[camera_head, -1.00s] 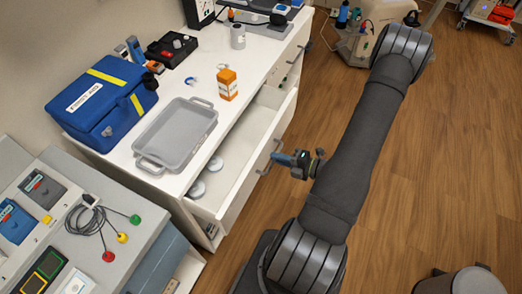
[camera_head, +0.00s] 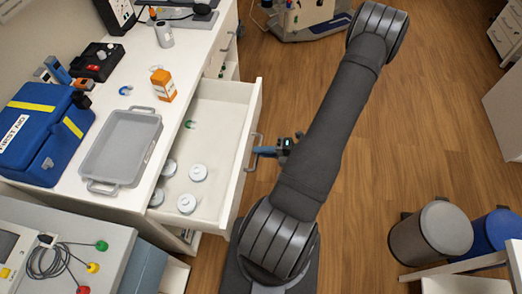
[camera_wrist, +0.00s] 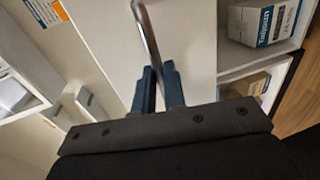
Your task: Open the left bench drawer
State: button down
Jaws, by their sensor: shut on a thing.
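The bench drawer (camera_head: 225,110) stands well out from the white bench in the head view, and its inside is exposed. Several white round containers (camera_head: 198,173) and a small green item (camera_head: 190,124) lie in it. The drawer's grey bar handle (camera_head: 258,138) is on its front face; the metal bar (camera_wrist: 147,35) also shows in the wrist view. My gripper (camera_head: 260,151) is at this handle, outside the drawer front. Its blue fingers (camera_wrist: 160,84) are shut on the bar in the wrist view. The exact contact is partly hidden.
On the bench top are a grey tray (camera_head: 122,146), a blue first-aid bag (camera_head: 42,130) and an orange-white box (camera_head: 163,85). A grey bin (camera_head: 432,235) and a blue bin (camera_head: 497,235) stand at lower right. Wooden floor (camera_head: 400,140) is clear right of my arm.

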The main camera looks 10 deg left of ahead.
jog(key=c, duration=1.5)
grip_release()
jog(key=v, duration=1.7)
jog(key=shift+d, duration=0.2)
